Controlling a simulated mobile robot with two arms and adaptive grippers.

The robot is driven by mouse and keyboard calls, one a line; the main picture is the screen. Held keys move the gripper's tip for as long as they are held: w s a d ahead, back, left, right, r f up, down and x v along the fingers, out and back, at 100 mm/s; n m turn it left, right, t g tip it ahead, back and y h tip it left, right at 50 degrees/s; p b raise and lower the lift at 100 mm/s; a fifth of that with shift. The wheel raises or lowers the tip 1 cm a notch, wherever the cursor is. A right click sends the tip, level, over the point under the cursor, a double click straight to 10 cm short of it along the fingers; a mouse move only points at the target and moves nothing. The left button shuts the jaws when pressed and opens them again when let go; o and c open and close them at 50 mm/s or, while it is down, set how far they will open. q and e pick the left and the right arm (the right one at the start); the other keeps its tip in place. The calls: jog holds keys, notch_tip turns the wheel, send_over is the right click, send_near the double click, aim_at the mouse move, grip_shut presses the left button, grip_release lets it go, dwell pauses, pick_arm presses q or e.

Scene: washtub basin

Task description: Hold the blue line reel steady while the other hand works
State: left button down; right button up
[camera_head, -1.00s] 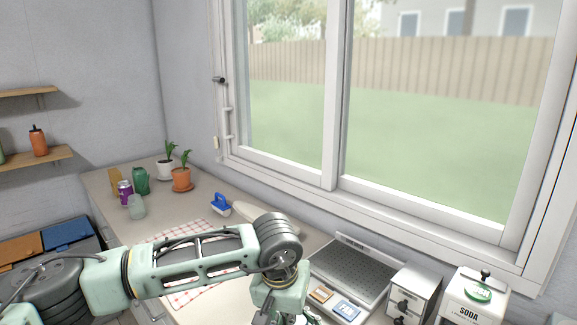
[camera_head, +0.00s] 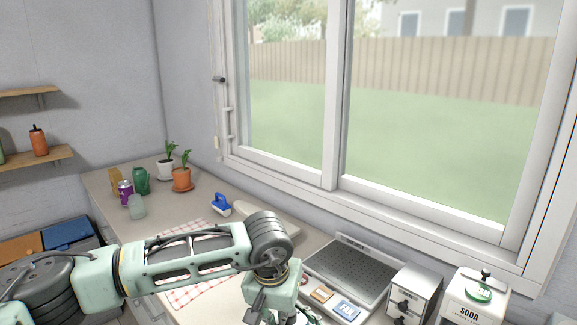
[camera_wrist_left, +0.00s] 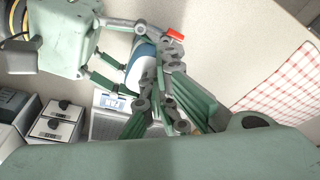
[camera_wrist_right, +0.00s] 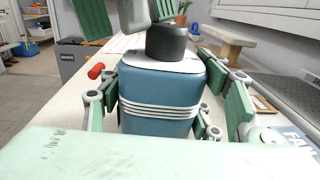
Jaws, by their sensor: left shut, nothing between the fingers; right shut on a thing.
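The blue line reel (camera_wrist_right: 160,95) stands in the middle of the right wrist view, with white bands around it, a white top and a black knob (camera_wrist_right: 166,42). A red handle (camera_wrist_right: 96,71) sticks out at its left. My right gripper (camera_wrist_right: 165,112) is shut on the reel, its fingers on both sides. My left gripper (camera_wrist_left: 165,75) is shut and empty close to the reel (camera_wrist_left: 139,62), which it partly hides in the left wrist view. Its fingers show just above the knob in the right wrist view; whether they touch cannot be told. The head view does not show the reel.
A checked cloth (camera_head: 190,288) lies on the counter. A drainer tray (camera_head: 352,272), a small drawer cabinet (camera_head: 415,288) and a soda box (camera_head: 472,300) stand at the right. Potted plants, jars and a blue-handled brush (camera_head: 220,204) are farther back. The window wall bounds the counter.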

pick_arm(q)
jog(key=shift+a, duration=0.15)
notch_tip(320, 180, up, 6)
jog(key=shift+s, duration=0.3)
dwell(0.3)
jog(key=shift+s+d+f, duration=0.1)
jog(key=shift+d+f, duration=0.3)
jog(key=shift+f, duration=0.6)
jog(key=shift+s+d+f, duration=0.1)
jog(key=shift+d+f, duration=0.35)
jog(key=shift+f, duration=0.55)
jog(key=shift+d+f, duration=0.4)
jog(key=shift+f, duration=0.6)
